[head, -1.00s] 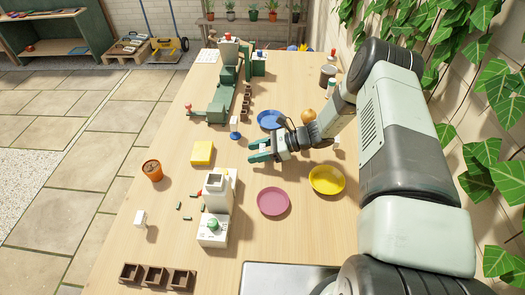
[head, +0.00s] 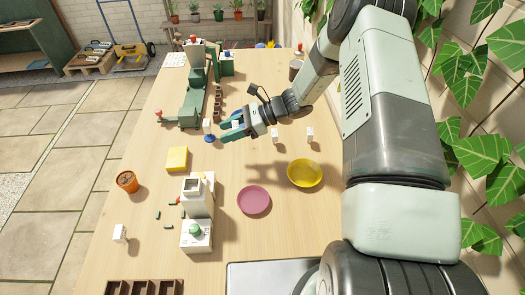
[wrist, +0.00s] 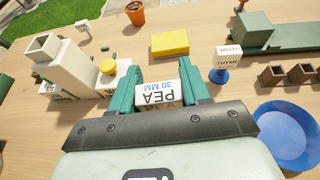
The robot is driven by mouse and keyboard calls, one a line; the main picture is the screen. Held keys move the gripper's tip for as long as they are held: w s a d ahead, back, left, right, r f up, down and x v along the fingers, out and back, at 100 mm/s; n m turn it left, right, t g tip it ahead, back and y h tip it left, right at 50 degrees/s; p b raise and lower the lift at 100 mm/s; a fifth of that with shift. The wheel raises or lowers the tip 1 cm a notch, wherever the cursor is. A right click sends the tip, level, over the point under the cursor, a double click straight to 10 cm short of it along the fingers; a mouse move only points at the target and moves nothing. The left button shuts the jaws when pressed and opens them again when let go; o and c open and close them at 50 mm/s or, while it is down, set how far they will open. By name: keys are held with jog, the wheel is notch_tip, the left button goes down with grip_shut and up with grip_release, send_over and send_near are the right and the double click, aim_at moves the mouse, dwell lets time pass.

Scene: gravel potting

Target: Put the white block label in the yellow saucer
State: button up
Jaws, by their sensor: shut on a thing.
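My gripper (wrist: 156,92) is shut on a white block label (wrist: 155,95) with "PEA 30 MM" printed on it. In the head view my gripper (head: 232,131) is held over the middle of the table, left of and beyond the yellow saucer. The yellow saucer (head: 305,173) lies on the table and looks empty; it is not in the wrist view. Other white block labels stand beyond the yellow saucer (head: 275,135) (head: 310,135) and at the front left (head: 120,233). Another, marked "THYME" (wrist: 228,58), stands on a blue base.
A pink saucer (head: 253,200) lies left of the yellow one. A blue saucer (wrist: 290,135) is close to my gripper. A yellow block (head: 177,158), a white machine (head: 197,210), a terracotta pot (head: 127,182) and a green machine (head: 195,100) stand to the left.

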jog(key=s+d+f+n+g+h, duration=0.1)
jog(key=s+d+n+g+h, duration=0.1)
jog(key=s+n+g+h, duration=0.2)
jog(key=s+d+f+n+g+h, duration=0.2)
jog(key=s+d+n+g+h, duration=0.1)
jog(key=s+n, duration=0.3)
jog(key=s+d+f+n+g+h, duration=0.2)
jog(key=s+n+g+h, duration=0.2)
jog(key=s, duration=0.3)
jog(key=shift+s+d+n+g+h, duration=0.15)
jog(key=shift+n+g+h, duration=0.15)
jog(key=shift+n+g, duration=0.45)
jog(key=d+n+h, duration=0.3)
jog(key=h, duration=0.1)
jog(key=s+d+n+h, duration=0.1)
jog(key=d+n+h, duration=0.1)
jog(key=shift+d+r+n+t, duration=0.15)
jog(key=shift+d+n+t, duration=0.2)
jog(key=w+d+r+n+t+h, duration=0.2)
jog(key=d+n+t+h, duration=0.2)
jog(key=d+n+h, duration=0.15)
notch_tip(320, 180, up, 3)
jog(key=n+t+h, duration=0.4)
jog(key=n+t, duration=0.5)
send_over(300, 175)
jog(key=shift+m, duration=0.25)
notch_tip(300, 175, down, 9)
jog(key=shift+f, duration=0.1)
jog(key=o, duration=1)
jog(key=shift+f, duration=0.1)
